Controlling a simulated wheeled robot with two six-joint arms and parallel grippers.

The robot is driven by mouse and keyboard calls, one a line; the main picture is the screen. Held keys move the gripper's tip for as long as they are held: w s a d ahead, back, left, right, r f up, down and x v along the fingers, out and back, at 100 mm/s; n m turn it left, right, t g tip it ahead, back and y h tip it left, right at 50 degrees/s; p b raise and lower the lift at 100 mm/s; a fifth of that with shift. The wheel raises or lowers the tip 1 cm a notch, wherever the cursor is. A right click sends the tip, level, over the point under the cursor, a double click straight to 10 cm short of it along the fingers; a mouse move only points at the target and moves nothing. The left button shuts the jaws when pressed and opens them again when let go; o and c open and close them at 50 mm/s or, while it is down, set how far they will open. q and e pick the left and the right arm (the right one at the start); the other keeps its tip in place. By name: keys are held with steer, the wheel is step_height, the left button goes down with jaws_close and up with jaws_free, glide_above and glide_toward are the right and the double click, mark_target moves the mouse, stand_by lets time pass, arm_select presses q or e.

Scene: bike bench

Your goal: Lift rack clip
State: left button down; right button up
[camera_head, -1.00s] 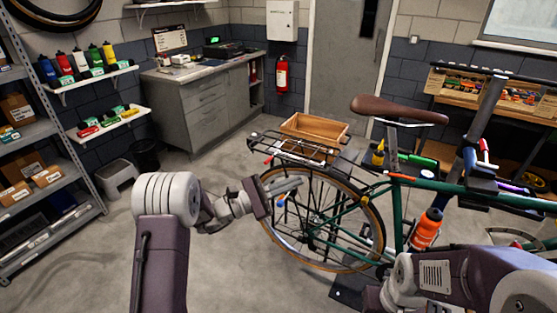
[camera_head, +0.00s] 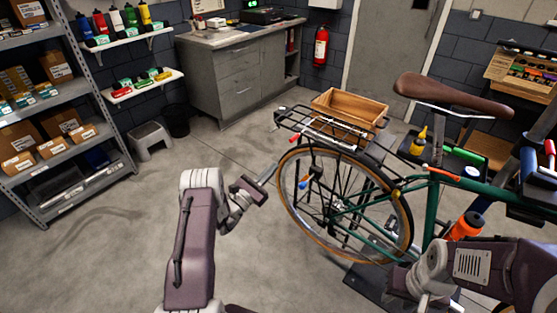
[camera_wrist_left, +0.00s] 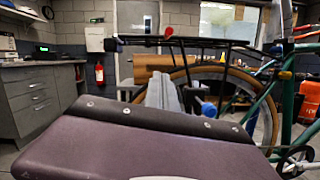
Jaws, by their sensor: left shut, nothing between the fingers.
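The black rear rack (camera_head: 325,130) sits over the bike's back wheel. A small red piece (camera_head: 293,139) is at the rack's rear end; it also shows in the left wrist view (camera_wrist_left: 168,31). The clip's outline cannot be told apart from the rack's rails. My left gripper (camera_head: 270,172) is shut and empty, just left of the back wheel and lower than the rack. In the left wrist view its grey fingers (camera_wrist_left: 163,92) point toward the wheel, below the red piece. My right arm shows at the lower right, but its gripper is not visible.
A wooden crate (camera_head: 350,106) is beyond the rack. The green bike (camera_head: 433,205) with a brown saddle (camera_head: 450,93) fills the right side. Shelving (camera_head: 75,152) stands at the left, and a grey step stool (camera_head: 151,138) by the wall. The floor left of the bike is clear.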

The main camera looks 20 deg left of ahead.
arm_select(q)
steer(key=w+d+r+p, duration=0.2)
steer(key=w+d+r, duration=0.2)
steer(key=w+r, duration=0.2)
steer(key=shift+w, duration=0.6)
steer(key=shift+f, duration=0.1)
